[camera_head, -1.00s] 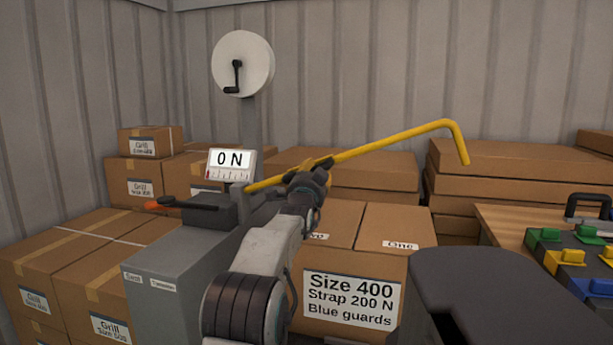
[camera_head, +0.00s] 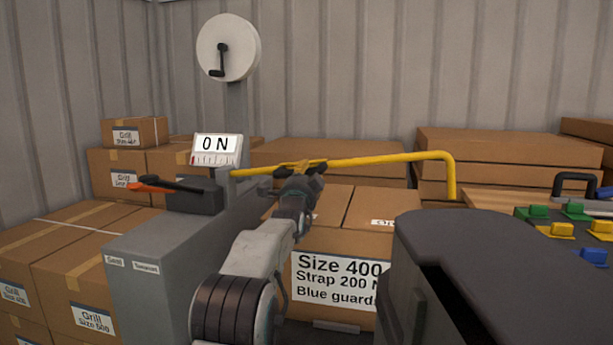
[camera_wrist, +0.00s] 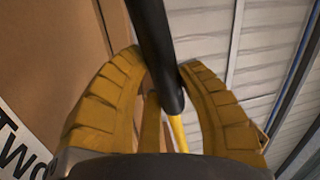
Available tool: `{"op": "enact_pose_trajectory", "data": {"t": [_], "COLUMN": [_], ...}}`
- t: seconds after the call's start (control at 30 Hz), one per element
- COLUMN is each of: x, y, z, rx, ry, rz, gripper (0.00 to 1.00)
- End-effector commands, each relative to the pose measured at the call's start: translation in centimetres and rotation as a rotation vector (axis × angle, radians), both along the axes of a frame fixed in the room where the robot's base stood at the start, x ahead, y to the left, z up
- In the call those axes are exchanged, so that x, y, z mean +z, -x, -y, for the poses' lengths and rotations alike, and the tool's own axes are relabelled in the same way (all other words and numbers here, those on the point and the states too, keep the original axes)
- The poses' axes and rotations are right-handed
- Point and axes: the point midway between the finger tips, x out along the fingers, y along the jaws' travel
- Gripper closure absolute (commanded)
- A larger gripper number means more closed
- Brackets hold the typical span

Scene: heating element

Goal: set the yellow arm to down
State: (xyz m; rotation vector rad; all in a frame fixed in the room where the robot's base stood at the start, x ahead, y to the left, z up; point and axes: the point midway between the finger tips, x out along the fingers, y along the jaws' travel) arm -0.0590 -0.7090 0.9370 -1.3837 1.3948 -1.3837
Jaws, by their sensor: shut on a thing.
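The yellow arm (camera_head: 385,159) is a long thin bar running right from the grey machine (camera_head: 150,275), beside its gauge. It is nearly level, rising slightly to the right, and its far end bends down. My gripper (camera_head: 302,170) is shut on the bar left of its middle, above the cartons. In the wrist view my gripper's yellow fingers (camera_wrist: 160,75) curve around a dark rod. A short bright piece of the yellow arm (camera_wrist: 179,132) shows below that rod. The exact contact is partly hidden.
The gauge (camera_head: 217,150) reads 0 N, below a white reel (camera_head: 228,47) with a black crank. An orange-tipped lever (camera_head: 150,185) is at left. A labelled carton (camera_head: 335,275) stands below the arm. A bench with coloured blocks (camera_head: 560,229) is at right.

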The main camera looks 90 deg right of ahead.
Motion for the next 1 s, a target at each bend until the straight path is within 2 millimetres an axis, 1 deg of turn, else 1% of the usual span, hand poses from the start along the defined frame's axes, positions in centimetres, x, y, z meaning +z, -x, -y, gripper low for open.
{"op": "enact_pose_trajectory", "data": {"t": [0.07, 0.1, 0.37, 0.4, 0.77, 1.0], "x": [0.0, 0.0, 0.0, 0.0, 0.0, -0.2], "y": [0.1, 0.1, 0.1, 0.1, 0.0, -0.3], "z": [0.0, 0.0, 0.0, 0.0, -0.3, -1.9], "rx": [-0.002, -0.002, -0.001, -0.001, -0.001, -0.001], "ry": [-0.001, -0.001, 0.000, 0.000, 0.000, 0.000], "rz": [0.000, 0.000, -0.001, -0.001, -0.001, -0.001], "gripper": [1.00, 0.63, 0.40, 0.39, 0.39, 0.39]}}
